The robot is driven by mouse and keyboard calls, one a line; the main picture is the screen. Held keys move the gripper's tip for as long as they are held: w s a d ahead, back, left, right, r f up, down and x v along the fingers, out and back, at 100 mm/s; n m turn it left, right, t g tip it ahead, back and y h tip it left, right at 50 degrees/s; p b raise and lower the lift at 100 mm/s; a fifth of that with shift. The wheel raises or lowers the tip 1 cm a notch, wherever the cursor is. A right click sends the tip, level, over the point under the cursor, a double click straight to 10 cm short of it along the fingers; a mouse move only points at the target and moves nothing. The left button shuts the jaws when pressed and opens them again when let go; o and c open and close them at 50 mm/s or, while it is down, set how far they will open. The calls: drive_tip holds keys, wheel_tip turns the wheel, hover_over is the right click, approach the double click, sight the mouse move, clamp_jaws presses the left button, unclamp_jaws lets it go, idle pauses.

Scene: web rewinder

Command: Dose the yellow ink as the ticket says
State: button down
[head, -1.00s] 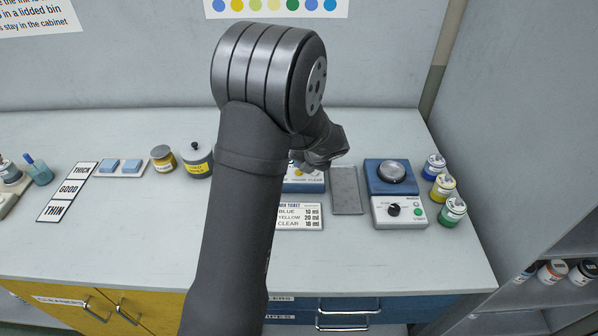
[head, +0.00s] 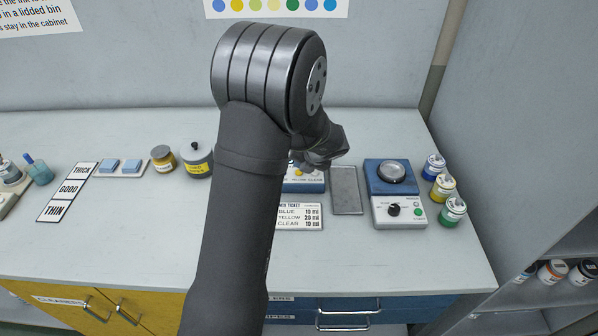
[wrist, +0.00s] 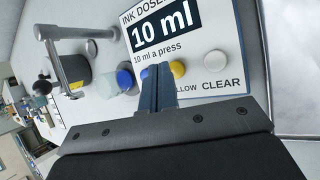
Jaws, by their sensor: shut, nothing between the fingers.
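The ink doser (wrist: 205,30) fills the wrist view; its display reads 10 ml, with "10 ml a press" below. The labels "LLOW" and CLEAR show; the rest is hidden. My gripper (wrist: 158,70) is shut and empty, its fingertips over the button row just left of the yellow button. Contact cannot be told. In the head view the doser (head: 308,186) is partly hidden by my arm. The ticket (head: 300,217) reads BLUE 10 ml, YELLOW 20 ml, CLEAR 10 ml.
A grey tray (head: 346,190), a blue device with a dial (head: 398,208) and several ink jars (head: 443,187) are to the right. Yellow-labelled pots (head: 198,160) are left of my arm. The front bench is clear.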

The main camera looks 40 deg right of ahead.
sight(300, 173)
idle(0.4)
drive_tip(key=shift+f, duration=0.4)
drive_tip(key=shift+f, duration=0.4)
idle(0.5)
drive_tip(key=shift+r, duration=0.8)
drive_tip(key=shift+r, duration=0.1)
drive_tip(key=shift+r, duration=2.4)
drive_tip(key=shift+r, duration=1.95)
